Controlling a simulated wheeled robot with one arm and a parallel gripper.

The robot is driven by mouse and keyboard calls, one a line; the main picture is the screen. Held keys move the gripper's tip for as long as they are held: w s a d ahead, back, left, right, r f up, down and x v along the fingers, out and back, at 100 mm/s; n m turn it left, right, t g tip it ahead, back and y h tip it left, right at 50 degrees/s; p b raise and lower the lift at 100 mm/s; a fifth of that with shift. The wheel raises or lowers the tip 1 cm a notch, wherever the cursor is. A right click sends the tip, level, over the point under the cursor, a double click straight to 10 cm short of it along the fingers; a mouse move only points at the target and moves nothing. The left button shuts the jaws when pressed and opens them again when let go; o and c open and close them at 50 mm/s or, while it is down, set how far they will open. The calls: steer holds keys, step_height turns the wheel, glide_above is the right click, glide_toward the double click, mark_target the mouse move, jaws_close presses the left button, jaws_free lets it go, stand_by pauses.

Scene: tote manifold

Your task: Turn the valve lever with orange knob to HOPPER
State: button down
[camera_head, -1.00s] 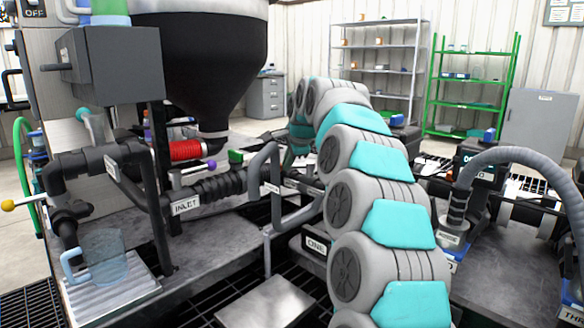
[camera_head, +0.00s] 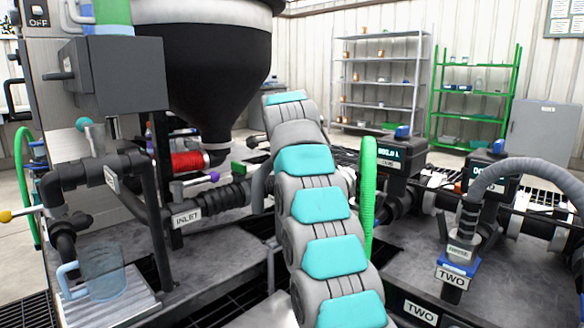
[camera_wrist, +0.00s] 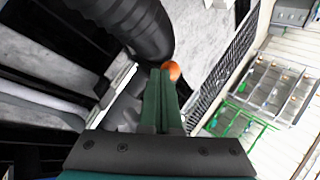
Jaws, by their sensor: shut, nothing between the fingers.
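In the wrist view the orange knob (camera_wrist: 174,71) shows just beyond and slightly right of the fingertips of my gripper (camera_wrist: 163,72). My gripper's two green fingers lie together, shut and empty. I cannot tell whether they touch the knob. The knob's lever is mostly hidden behind the fingers. In the head view my arm covers its working end, and I cannot make out the gripper or the orange knob there. No HOPPER label is readable in either view.
A black hopper (camera_head: 205,75) stands left of my arm. Black pipework with an INLET label (camera_head: 187,217) and a purple-knobbed lever (camera_head: 214,177) is below it. A green hose (camera_head: 368,195) rises right of my arm. A grey hose (camera_head: 530,172) arches at right. A thick black hose (camera_wrist: 135,25) passes near the gripper.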

steer(key=shift+w+d+p, duration=0.25)
steer(key=shift+w+p, duration=0.15)
steer(key=shift+w, duration=0.15)
steer(key=shift+w+d, duration=0.1)
stand_by(0.3)
steer(key=v, duration=0.7)
steer(key=shift+s+r, duration=0.25)
steer(key=shift+r, duration=0.05)
